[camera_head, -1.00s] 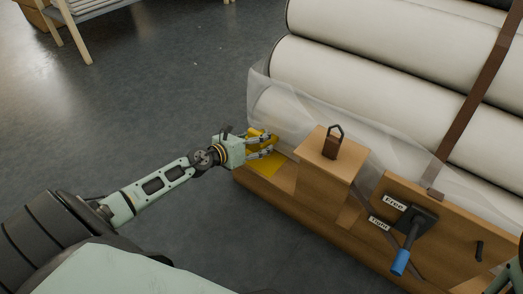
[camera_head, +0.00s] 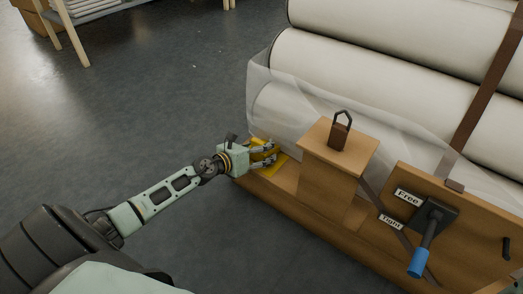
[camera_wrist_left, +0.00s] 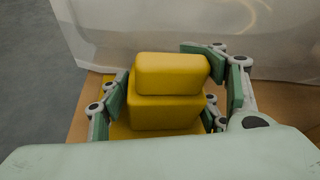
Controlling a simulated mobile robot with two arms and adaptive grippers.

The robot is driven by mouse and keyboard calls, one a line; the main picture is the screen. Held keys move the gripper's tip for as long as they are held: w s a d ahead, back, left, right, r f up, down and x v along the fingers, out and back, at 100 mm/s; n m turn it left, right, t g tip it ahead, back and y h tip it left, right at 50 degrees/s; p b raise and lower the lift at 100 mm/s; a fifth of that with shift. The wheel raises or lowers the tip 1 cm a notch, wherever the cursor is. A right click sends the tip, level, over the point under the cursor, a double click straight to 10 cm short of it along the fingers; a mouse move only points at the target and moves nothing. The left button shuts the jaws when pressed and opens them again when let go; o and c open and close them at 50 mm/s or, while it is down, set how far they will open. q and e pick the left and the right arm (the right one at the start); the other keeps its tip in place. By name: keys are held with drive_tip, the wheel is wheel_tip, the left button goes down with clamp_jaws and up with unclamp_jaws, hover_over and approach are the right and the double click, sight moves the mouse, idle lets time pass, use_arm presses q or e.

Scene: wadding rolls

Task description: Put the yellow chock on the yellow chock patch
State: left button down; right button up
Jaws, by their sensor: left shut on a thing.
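The yellow chock (camera_head: 260,145) is between the fingers of my left gripper (camera_head: 266,154), which is shut on it. In the left wrist view the chock (camera_wrist_left: 170,75) is a stepped block, with a narrower block above a wider one and finger pads at both sides. The yellow chock patch (camera_head: 275,167) lies flat on the wooden base, partly hidden by the gripper and chock. It also shows in the wrist view (camera_wrist_left: 150,133) directly under the chock. I cannot tell whether the chock touches it. My right gripper is not in view.
Large white rolls (camera_head: 380,80) under clear plastic film (camera_head: 285,125) rise just behind the patch. A wooden post (camera_head: 328,170) with a dark looped handle stands to the right. Further right is a blue-tipped lever (camera_head: 420,258) beside "Free" and "Tight" labels. Open floor lies left.

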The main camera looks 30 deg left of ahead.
use_arm(q)
drive_tip(key=shift+f, duration=0.1)
drive_tip(key=shift+c, duration=2.3)
unclamp_jaws()
drive_tip(key=shift+r, duration=0.2)
drive_tip(key=p+v, duration=0.2)
drive_tip(key=v, duration=1)
drive_tip(key=shift+p, duration=0.3)
